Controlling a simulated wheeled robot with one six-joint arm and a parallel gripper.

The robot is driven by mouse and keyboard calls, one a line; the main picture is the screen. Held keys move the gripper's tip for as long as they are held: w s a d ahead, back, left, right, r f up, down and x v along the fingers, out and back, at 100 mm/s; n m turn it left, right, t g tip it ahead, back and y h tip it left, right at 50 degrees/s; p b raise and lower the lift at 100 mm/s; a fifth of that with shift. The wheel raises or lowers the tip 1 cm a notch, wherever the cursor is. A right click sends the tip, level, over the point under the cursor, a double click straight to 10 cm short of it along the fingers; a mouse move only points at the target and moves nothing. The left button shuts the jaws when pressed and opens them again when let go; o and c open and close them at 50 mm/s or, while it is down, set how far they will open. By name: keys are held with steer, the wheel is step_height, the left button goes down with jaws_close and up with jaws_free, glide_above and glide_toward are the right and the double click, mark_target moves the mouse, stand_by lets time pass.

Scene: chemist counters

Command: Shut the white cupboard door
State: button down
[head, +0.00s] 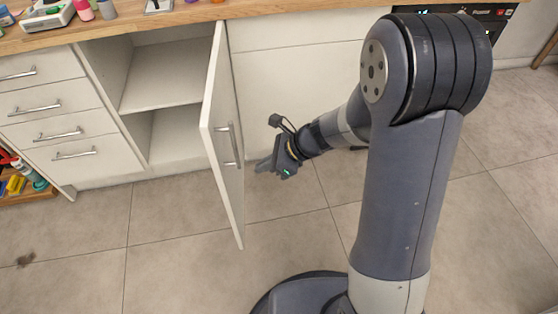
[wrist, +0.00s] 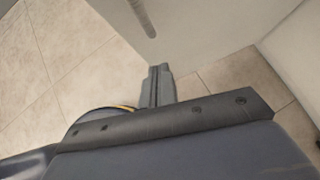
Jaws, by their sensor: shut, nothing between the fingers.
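The white cupboard door (head: 220,140) stands wide open in the head view, swung out from the counter front. It is hinged at the right side of the open cupboard (head: 165,78), whose inner shelf looks bare. A metal bar handle (head: 229,145) is on the door's face towards my gripper. My gripper (head: 262,165) is shut and empty, just right of the door, pointing left at it. In the wrist view the shut fingers (wrist: 160,72) are close to the door's pale face (wrist: 185,30), with a blurred handle (wrist: 142,18) above. I cannot tell whether they touch it.
Drawers with bar handles (head: 60,135) are left of the cupboard. A wooden worktop (head: 160,22) with small items runs above. A low wooden shelf (head: 35,190) with bottles stands at far left. The tiled floor (head: 180,260) before the cupboard is clear.

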steer(key=shift+w+a+r, duration=0.1)
steer(key=shift+a, duration=0.75)
steer(key=shift+w+a+r, duration=0.1)
steer(key=shift+a, duration=0.7)
